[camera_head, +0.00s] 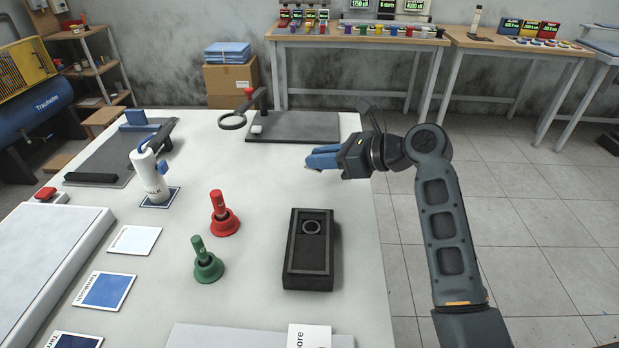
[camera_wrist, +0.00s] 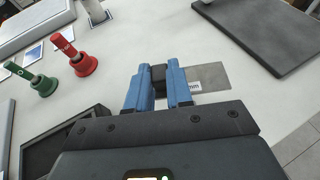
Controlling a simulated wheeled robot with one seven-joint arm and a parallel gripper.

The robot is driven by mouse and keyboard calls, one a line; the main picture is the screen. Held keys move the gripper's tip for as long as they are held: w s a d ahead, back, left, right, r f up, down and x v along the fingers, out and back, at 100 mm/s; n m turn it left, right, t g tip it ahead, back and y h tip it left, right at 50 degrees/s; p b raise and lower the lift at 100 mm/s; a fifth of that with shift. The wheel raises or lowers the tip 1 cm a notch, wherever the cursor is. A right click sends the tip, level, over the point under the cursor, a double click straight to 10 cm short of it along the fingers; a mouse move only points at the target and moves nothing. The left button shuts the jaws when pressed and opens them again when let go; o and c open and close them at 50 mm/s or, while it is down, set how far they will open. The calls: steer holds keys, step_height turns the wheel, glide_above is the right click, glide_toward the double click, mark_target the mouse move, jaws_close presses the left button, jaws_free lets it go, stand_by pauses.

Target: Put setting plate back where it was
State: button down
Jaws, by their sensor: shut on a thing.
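My gripper (camera_head: 322,158) is over the far right part of the white table, with its blue fingers pointing left. In the wrist view the blue fingers (camera_wrist: 158,85) are closed on a small black block, which seems to be the grip of the setting plate. The setting plate (camera_wrist: 213,73) shows as a flat grey rectangle with a white printed label, partly hidden behind the right finger. I cannot tell its height above the table. In the head view it is mostly hidden by the fingers.
A black box with a ring (camera_head: 308,255) stands nearer on the table. Red (camera_head: 224,222) and green (camera_head: 207,268) handled stamps stand left of it. A dark base with a ring arm (camera_head: 300,127) lies at the far edge. A white bottle (camera_head: 150,175) stands left. The middle is clear.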

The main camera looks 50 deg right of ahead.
mark_target(311, 191)
steer(key=shift+w+a+f, duration=0.75)
steer(key=shift+a, duration=0.15)
steer(key=shift+f, duration=1.95)
steer(key=c, duration=1)
jaws_free()
steer(key=shift+f, duration=0.1)
steer(key=v, duration=1.2)
